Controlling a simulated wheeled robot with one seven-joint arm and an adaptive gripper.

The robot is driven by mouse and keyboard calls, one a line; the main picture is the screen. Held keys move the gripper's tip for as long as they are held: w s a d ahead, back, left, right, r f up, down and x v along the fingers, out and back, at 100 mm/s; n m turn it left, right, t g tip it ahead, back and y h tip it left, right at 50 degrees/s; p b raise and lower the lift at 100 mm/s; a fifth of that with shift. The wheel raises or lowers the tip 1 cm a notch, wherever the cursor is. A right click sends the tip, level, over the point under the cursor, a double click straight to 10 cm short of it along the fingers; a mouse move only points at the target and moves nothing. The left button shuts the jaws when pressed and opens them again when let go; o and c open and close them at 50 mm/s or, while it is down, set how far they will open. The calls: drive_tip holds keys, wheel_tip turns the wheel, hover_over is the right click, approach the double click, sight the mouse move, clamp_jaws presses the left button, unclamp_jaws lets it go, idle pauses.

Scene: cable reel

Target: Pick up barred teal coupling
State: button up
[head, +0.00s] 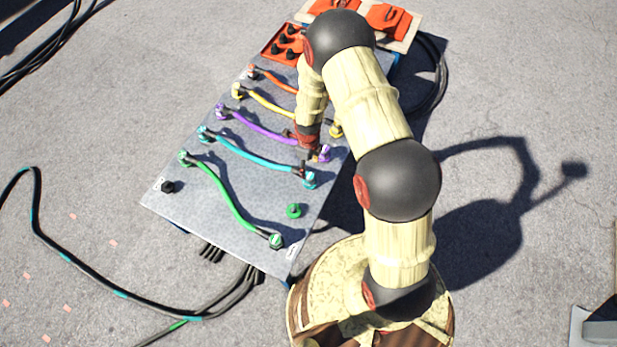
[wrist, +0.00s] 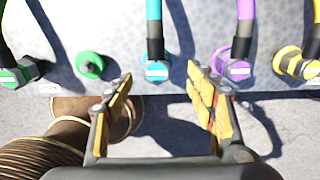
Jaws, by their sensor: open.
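The teal coupling (wrist: 157,70) bears a white bar and sits on the panel's near edge, at the end of a teal cable with a black sleeve. In the head view the teal coupling (head: 310,180) is at the panel's right side, just below my gripper (head: 305,152). In the wrist view my gripper (wrist: 160,88) is open and empty. Its two yellow-padded fingers stand apart, one to the left and one to the right of the teal coupling in the picture. I cannot tell the height between the fingertips and the coupling.
On the grey panel (head: 170,205), a purple coupling (wrist: 236,70) sits close by the right finger, with a yellow one (wrist: 297,64) beyond it. A green round fitting (wrist: 90,65) and a green coupling (wrist: 20,73) are to the left. Black cables (head: 240,285) lie on the ground.

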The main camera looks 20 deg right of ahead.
sight(309, 175)
drive_tip(key=shift+f+b, duration=0.55)
drive_tip(key=shift+f, duration=1)
drive_tip(key=f, duration=0.1)
drive_tip(key=f+b, duration=0.1)
drive_tip(key=f, duration=0.1)
drive_tip(key=f+b, duration=0.1)
drive_tip(key=shift+s+f, duration=0.4)
drive_tip(key=c, duration=0.3)
drive_tip(key=c, duration=1.1)
drive_tip(key=shift+r, duration=0.15)
